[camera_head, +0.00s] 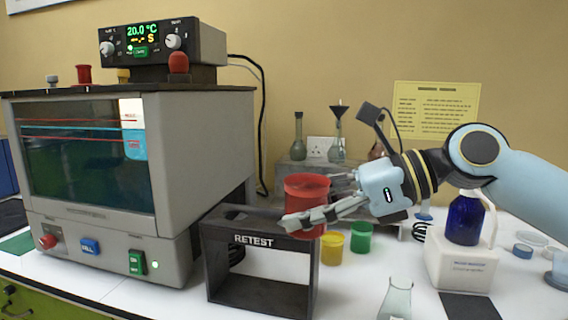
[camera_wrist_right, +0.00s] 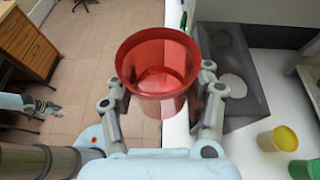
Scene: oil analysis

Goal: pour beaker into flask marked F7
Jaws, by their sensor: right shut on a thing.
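A red see-through beaker (camera_head: 307,192) is held between the fingers of my right gripper (camera_head: 318,212), near the right end of the RETEST stand. In the right wrist view the beaker (camera_wrist_right: 160,75) looks empty, with a finger on each side. A clear conical flask (camera_head: 396,298) stands at the front edge of the head view, cut off below. Two more flasks stand at the back, one greenish (camera_head: 298,137) and one with a dark funnel (camera_head: 337,135). I can read no F7 mark on any of them. My left gripper (camera_wrist_right: 42,108) shows small in the right wrist view.
The black RETEST stand (camera_head: 262,292) is below the gripper, beside a large grey bath (camera_head: 200,140). Yellow (camera_head: 332,242) and green (camera_head: 361,237) cups stand behind right. A blue bottle (camera_head: 465,220) sits on a white base. White bench shows between stand and front flask.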

